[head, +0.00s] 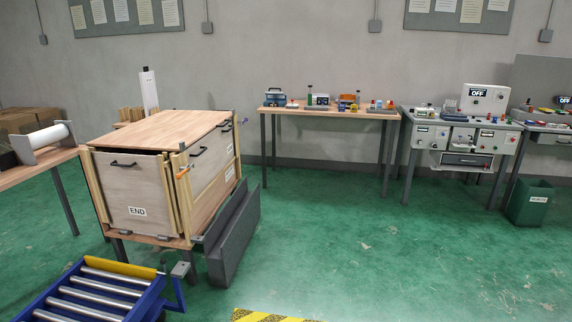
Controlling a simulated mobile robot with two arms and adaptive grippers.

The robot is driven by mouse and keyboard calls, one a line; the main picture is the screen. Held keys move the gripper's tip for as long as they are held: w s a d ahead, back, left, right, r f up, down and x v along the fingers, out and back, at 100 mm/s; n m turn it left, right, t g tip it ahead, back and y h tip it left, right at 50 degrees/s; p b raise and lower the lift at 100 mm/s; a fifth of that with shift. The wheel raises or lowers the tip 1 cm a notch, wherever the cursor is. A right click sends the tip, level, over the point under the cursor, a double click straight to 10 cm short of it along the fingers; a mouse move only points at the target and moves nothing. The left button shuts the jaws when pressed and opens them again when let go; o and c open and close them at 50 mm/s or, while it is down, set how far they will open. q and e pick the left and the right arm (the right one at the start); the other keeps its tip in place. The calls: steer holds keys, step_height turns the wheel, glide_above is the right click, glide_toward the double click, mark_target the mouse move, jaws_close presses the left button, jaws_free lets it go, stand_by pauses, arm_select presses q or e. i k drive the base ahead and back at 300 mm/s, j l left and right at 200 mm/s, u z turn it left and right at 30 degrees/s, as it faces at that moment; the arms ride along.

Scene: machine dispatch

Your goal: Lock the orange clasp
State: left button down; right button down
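A wooden crate (128,181) with a brown top and an "END" label stands on a low table. A small orange clasp (185,169) shows at the crate's near right corner, beside a light wooden post. It lies at a slant; it is too small to tell whether it is locked or open. Black handles show on the front panel and the side panels. Neither of my grippers is in view.
A dark grey panel (232,238) leans along the crate's right side. A blue roller conveyor (92,297) stands in front. A wooden bench (330,110) and a control station (458,142) stand along the wall. The green floor at centre right is clear.

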mark_target(186, 171)
steer(key=i+j+u, duration=0.1)
steer(key=i, duration=0.75)
steer(key=i+j+u, duration=0.15)
steer(key=i, duration=0.7)
steer(key=i+j+z, duration=0.3)
steer(key=i+j, duration=0.3)
steer(key=j, duration=0.1)
